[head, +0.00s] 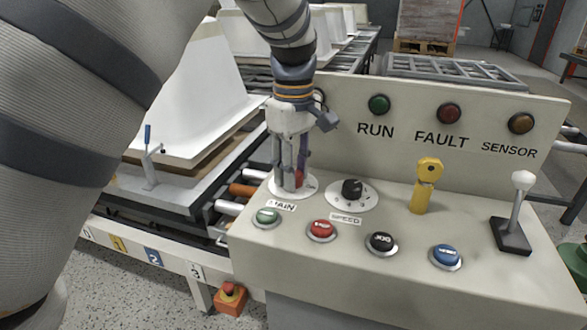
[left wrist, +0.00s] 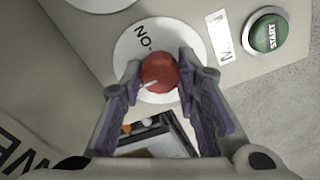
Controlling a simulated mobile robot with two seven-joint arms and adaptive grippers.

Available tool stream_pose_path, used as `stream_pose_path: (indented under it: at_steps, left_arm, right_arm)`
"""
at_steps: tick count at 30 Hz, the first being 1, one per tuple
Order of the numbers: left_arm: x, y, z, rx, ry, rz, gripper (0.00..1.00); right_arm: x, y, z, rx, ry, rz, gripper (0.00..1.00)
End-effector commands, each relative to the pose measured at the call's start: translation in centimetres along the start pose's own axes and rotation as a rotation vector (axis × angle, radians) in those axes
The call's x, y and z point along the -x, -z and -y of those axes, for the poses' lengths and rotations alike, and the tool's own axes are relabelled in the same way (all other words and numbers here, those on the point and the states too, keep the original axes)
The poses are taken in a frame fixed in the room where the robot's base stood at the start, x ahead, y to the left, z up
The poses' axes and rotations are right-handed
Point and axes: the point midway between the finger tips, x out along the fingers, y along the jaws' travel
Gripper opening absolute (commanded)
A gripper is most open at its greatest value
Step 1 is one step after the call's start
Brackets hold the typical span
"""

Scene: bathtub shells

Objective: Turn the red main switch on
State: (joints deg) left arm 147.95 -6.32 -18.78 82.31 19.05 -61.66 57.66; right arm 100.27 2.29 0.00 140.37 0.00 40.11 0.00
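The red main switch (left wrist: 158,72) is a round red knob on a white dial plate (left wrist: 130,40) in the left wrist view. A white line on the knob slants toward the lower left, and rotated letters are partly visible on the plate. My left gripper (head: 290,180) reaches down over the switch in the head view and hides most of it; a bit of red (head: 299,179) shows beside a finger. In the left wrist view the fingertips (left wrist: 160,68) flank the knob and appear to touch both its sides. My right gripper is not in view.
A black speed knob (head: 352,189) stands just right of the switch. Green (head: 267,215), red (head: 321,228), black (head: 381,241) and blue (head: 446,254) buttons line the panel's front. The indicator lamps stand behind.

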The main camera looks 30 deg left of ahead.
Motion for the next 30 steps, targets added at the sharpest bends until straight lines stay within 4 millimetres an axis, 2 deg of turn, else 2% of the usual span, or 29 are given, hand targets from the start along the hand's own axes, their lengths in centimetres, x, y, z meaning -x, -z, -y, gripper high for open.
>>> stream_pose_path:
  at_steps: [14, 30]
  left_arm:
    - [0.05, 0.01, 0.03, -0.075, 0.001, 0.001, 0.01]
    - [0.01, 0.03, 0.01, -0.544, 0.0, 0.001, 0.01]
  right_arm:
    - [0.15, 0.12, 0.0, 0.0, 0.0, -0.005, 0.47]
    - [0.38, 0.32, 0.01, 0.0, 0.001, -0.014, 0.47]
